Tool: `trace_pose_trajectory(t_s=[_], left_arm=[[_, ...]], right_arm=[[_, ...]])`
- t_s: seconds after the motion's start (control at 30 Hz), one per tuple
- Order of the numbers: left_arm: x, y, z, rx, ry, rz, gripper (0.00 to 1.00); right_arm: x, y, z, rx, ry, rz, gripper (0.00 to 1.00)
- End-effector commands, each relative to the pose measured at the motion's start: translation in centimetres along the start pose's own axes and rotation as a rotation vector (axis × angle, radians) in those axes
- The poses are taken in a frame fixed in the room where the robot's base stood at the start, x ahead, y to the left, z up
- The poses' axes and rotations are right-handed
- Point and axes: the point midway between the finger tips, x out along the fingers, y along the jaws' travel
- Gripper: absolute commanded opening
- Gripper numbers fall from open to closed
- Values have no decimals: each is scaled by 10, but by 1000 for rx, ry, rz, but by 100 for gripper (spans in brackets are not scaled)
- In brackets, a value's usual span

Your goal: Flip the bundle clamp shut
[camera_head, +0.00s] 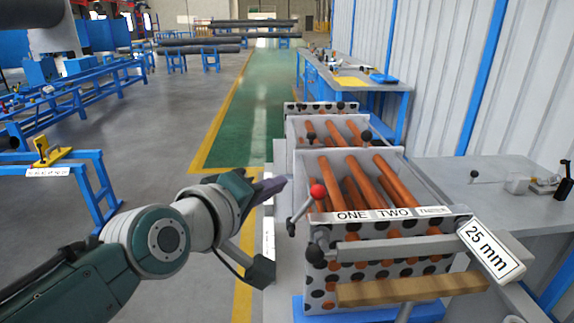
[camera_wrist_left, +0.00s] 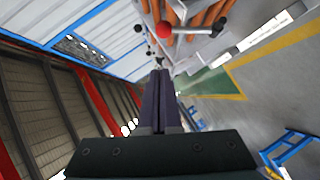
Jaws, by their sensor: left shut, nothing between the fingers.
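The clamp lever with a red ball (camera_head: 317,190) stands tilted up at the front left corner of a spotted box (camera_head: 375,270) holding copper tubes (camera_head: 365,180). Black knobs sit at the lever's lower end and on the grey bar (camera_head: 390,248) across the box front. My left gripper (camera_head: 270,188) is shut and empty, left of the red ball and apart from it. In the left wrist view the shut fingers (camera_wrist_left: 160,75) point toward the red ball (camera_wrist_left: 165,29), which shows just beyond the tips. My right gripper is not in view.
Labels reading ONE and TWO lie along the box's front rim. A 25 mm tag (camera_head: 490,250) hangs at its right corner. More tube boxes (camera_head: 322,128) stand behind. A grey bench (camera_head: 480,195) is to the right; open floor lies left.

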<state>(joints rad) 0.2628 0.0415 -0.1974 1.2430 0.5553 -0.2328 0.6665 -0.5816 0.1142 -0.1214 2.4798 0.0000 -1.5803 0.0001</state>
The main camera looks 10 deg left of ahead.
Motion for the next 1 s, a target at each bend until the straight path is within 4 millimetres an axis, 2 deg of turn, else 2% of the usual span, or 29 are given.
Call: trace_pose_trajectory(t_s=[0.03, 0.1, 0.3, 0.5, 0.83, 0.93, 1.0], left_arm=[[-12, 2, -2, -1, 2, -2, 0], [-24, 2, -1, 1, 1, -2, 0], [-51, 2, -1, 1, 2, -2, 0], [-61, 2, -1, 2, 2, -1, 0], [-62, 2, 0, 5, 0, -3, 0], [-69, -4, 9, 63, -38, -33, 0], [-84, -13, 24, 160, -103, -84, 0]], right_arm=[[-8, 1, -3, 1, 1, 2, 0], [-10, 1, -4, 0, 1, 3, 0], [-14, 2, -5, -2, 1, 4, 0], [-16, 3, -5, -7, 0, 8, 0], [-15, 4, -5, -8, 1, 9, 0], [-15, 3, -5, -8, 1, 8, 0], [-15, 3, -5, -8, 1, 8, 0]])
